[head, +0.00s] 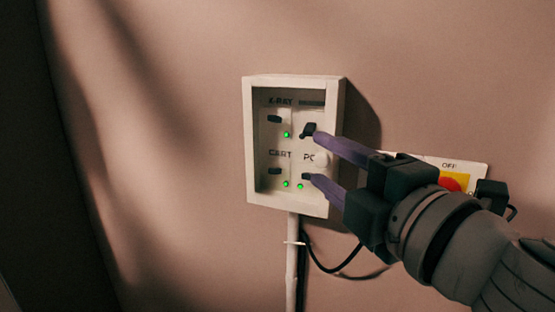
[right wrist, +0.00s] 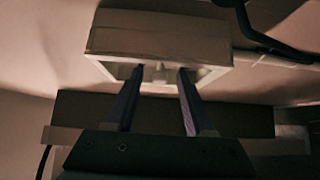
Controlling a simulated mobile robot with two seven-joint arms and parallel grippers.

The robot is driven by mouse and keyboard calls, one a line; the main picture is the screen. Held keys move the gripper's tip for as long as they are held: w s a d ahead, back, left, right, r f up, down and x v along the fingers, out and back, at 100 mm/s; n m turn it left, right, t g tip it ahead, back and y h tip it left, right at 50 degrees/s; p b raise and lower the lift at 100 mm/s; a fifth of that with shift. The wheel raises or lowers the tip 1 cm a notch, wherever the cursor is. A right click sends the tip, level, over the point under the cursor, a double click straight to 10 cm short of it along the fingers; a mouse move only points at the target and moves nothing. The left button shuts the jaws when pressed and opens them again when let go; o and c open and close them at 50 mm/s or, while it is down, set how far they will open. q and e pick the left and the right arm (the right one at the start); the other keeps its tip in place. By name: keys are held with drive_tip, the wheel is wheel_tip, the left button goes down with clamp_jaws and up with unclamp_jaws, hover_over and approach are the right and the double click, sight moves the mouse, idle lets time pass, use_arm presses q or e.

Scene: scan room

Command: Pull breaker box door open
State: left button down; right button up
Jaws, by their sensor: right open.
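The breaker box (head: 336,125) is a cream wall box with a recessed front showing black switches, green lights and the labels X-RAY and CART. A pale round knob (head: 321,159) stands at the right of its front; the door looks see-through and shut, though its panel is hard to make out. My right gripper (head: 314,158) is open, its two purple fingers reaching in from the right, one above and one below the knob. In the right wrist view the box (right wrist: 160,35) is ahead and the knob (right wrist: 158,73) shows between the fingers. Contact cannot be told. My left gripper is out of view.
A white plate with a yellow panel and red button (head: 452,184), marked OFF, is on the wall behind my right gripper. A pale conduit (head: 292,265) runs down from the box, with a black cable (head: 335,270) beside it. The wall left of the box is clear.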

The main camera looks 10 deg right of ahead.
clamp_jaws()
idle(0.4)
idle(1.0)
